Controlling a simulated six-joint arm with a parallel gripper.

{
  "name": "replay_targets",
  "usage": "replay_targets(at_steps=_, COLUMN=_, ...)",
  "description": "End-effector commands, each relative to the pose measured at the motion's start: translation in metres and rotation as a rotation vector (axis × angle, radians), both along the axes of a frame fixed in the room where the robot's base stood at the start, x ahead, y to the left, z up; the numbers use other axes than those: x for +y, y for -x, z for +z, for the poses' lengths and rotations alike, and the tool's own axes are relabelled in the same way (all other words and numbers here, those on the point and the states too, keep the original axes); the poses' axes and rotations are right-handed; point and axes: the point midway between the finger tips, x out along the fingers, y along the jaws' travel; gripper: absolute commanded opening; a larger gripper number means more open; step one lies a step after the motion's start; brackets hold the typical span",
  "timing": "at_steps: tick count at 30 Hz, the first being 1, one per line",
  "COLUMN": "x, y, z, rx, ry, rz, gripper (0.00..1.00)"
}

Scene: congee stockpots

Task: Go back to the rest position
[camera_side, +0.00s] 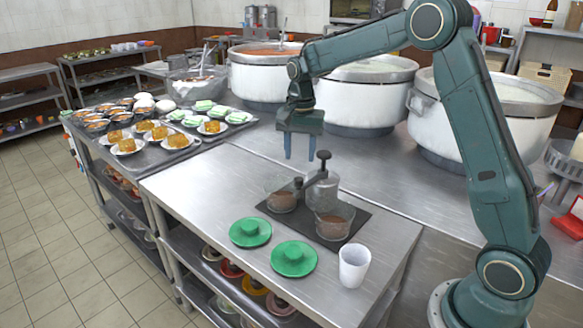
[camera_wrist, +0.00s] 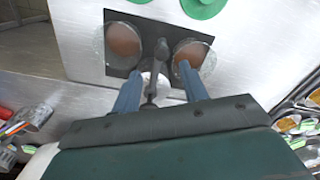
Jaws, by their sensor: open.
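My gripper (camera_side: 301,147) hangs above the steel counter, just behind and above a small condiment stand on a dark mat (camera_side: 352,232). Its two blue fingers point down, apart and empty. In the wrist view my gripper (camera_wrist: 160,90) shows both fingers spread, with the stand between and beyond them. The stand has a dark upright knob (camera_side: 323,157) and two clear bowls with brown contents, a left bowl (camera_side: 281,201) and a right bowl (camera_side: 334,222). A clear lidded jar (camera_side: 322,190) stands behind them. My fingers appear clear of the stand.
Large stockpots (camera_side: 365,100) line the back. Food plates (camera_side: 178,141) fill the left tray. The counter's left part is clear.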

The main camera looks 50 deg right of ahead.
Motion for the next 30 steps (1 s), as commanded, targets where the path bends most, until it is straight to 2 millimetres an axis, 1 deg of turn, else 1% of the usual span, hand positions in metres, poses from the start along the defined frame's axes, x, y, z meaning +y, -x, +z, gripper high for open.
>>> replay_targets(at_steps=5, x=0.01, y=0.017, z=0.024, rx=-0.035, ry=0.008, rz=0.073, gripper=0.44)
replay_targets(at_steps=8, x=0.018, y=0.031, z=0.04, rx=-0.06, ry=0.016, rz=0.134, gripper=0.44)
replay_targets(at_steps=12, x=0.03, y=0.055, z=0.062, rx=-0.099, ry=0.029, rz=0.227, gripper=0.44)
replay_targets(at_steps=18, x=0.046, y=0.093, z=0.088, rx=-0.154, ry=0.053, rz=0.363, gripper=0.44)
replay_targets(at_steps=24, x=0.06, y=0.133, z=0.106, rx=-0.208, ry=0.082, rz=0.498, gripper=0.44)
replay_targets(at_steps=30, x=0.072, y=0.174, z=0.117, rx=-0.261, ry=0.117, rz=0.631, gripper=0.44)
